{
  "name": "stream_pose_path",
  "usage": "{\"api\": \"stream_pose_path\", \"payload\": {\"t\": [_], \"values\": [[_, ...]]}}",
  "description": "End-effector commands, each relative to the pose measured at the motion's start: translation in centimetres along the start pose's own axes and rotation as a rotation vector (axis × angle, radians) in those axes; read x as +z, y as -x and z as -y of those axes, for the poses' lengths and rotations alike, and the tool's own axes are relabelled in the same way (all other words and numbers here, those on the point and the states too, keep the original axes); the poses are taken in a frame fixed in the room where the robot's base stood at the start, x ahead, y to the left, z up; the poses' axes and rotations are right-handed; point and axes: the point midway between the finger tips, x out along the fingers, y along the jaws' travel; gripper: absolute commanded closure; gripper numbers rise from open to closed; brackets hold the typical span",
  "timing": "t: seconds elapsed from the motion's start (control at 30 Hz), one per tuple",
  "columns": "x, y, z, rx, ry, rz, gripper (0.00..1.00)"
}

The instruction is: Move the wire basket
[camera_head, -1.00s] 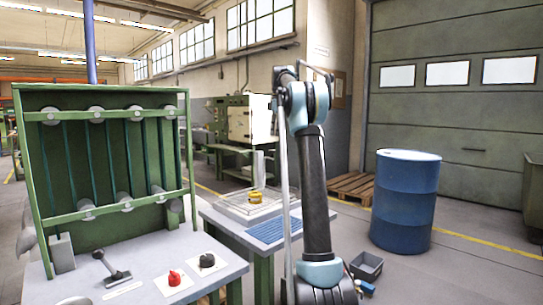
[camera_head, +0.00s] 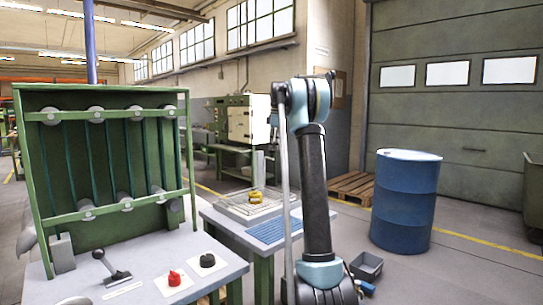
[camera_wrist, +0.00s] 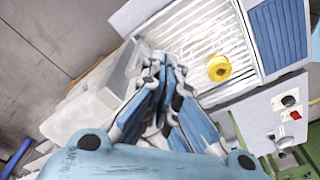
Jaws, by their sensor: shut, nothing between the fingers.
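The wire basket (camera_head: 238,211) is a shallow pale wire frame on the small grey side table, left of my arm. A yellow round object (camera_head: 257,197) sits in it. In the wrist view the basket (camera_wrist: 185,38) shows as pale parallel wires beyond my fingers, with the yellow object (camera_wrist: 219,68) right of the fingertips. My gripper (camera_wrist: 166,62) is shut and empty, its fingertips overlapping the basket's near left part in the picture. I cannot tell whether they touch it. In the head view the gripper is not clearly visible.
A blue ribbed panel (camera_head: 272,229) lies beside the basket on the table. A green extruder rack (camera_head: 110,150) with a lever and red and black knobs stands left. A blue drum (camera_head: 404,202), a grey bin (camera_head: 367,266) and a pallet (camera_head: 352,187) stand right.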

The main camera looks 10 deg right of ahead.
Motion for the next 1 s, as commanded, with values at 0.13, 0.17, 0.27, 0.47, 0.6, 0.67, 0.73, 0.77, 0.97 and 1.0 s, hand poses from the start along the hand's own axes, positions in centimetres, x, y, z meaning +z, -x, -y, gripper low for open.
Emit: {"api": "stream_pose_path", "payload": {"t": [0.13, 0.17, 0.27, 0.47, 0.6, 0.67, 0.73, 0.77, 0.97, 1.0], "values": [[0.0, 0.0, 0.0, -0.001, 0.0, 0.0, 1.0], [0.0, 0.0, 0.0, -0.001, 0.0, 0.0, 1.0], [0.0, -0.2, 0.0, 0.0, 0.0, 0.0, 1.0], [0.2, -1.8, 0.0, 0.0, 0.0, 0.0, 1.0], [0.3, -3.2, 0.0, 0.0, 0.0, 0.0, 1.0], [0.4, -3.8, 0.0, -0.001, 0.0, 0.0, 1.0], [0.5, -4.4, 0.0, 0.0, 0.0, 0.0, 1.0], [0.5, -4.7, 0.0, 0.0, 0.0, 0.0, 1.0], [0.7, -6.6, 0.0, 0.0, 0.0, 0.0, 1.0], [0.8, -7.0, 0.0, 0.0, 0.0, 0.0, 1.0]]}}
